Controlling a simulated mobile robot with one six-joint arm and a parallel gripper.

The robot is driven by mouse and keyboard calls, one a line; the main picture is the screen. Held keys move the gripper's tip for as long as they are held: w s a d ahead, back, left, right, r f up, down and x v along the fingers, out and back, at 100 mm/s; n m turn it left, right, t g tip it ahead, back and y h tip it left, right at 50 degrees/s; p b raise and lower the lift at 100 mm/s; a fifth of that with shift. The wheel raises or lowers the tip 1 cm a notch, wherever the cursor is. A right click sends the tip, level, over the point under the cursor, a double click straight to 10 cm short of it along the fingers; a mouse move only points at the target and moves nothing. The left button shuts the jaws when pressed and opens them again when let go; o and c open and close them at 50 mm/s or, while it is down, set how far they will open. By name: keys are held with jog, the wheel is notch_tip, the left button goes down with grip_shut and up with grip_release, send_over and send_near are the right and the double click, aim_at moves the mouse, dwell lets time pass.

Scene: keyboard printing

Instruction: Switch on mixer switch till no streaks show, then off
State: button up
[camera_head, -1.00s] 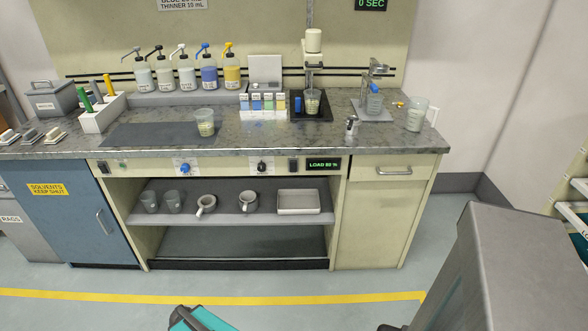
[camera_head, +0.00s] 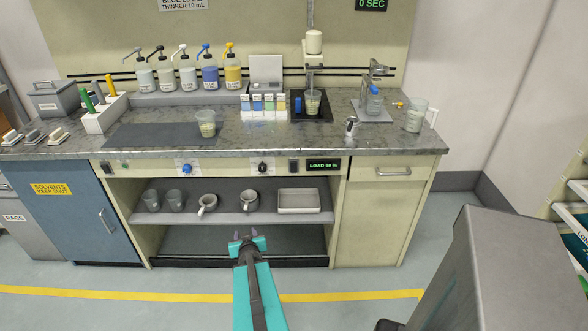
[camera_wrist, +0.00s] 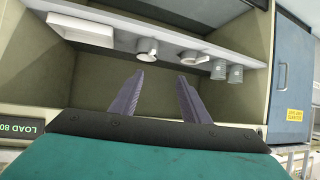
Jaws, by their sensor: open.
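The mixer (camera_head: 313,45) stands upright at the back of the bench, with a clear cup of pale contents (camera_head: 312,102) under it on a black tray (camera_head: 327,113). The front panel carries a blue knob (camera_head: 187,168), a black knob (camera_head: 262,167) and a dark switch (camera_head: 293,166) beside the green load display (camera_head: 323,165). I cannot tell which control is the mixer's, nor whether streaks show in the cup. My gripper (camera_head: 246,235) is open and empty, low in front of the lower shelves. Its two fingers (camera_wrist: 160,92) are apart in the wrist view.
Another cup (camera_head: 206,123) stands on the dark mat (camera_head: 150,138). Pump bottles (camera_head: 187,78) line the back. Mugs (camera_head: 249,200) and a white tray (camera_head: 298,201) sit on the shelf under the panel. A timer (camera_head: 371,4) reads 0 SEC. The floor before the bench is clear.

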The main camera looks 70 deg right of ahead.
jog(key=s+d+r+m+h+p, duration=0.1)
jog(key=s+d+r+m+h, duration=0.2)
jog(key=s+d+r, duration=1)
notch_tip(320, 180, up, 4)
jog(key=s+h, duration=0.2)
jog(key=h, duration=0.1)
jog(key=shift+s+f+g+h, duration=0.25)
jog(key=shift+s+g+h, duration=0.05)
jog(key=shift+s+h, duration=0.1)
jog(key=shift+w+d+f, duration=0.1)
jog(key=shift+w, duration=0.05)
jog(key=b+x, duration=0.3)
jog(key=b, duration=0.2)
jog(key=shift+f, duration=0.1)
jog(key=b+x, duration=0.2)
jog(key=b, duration=0.5)
jog(key=shift+b, duration=0.35)
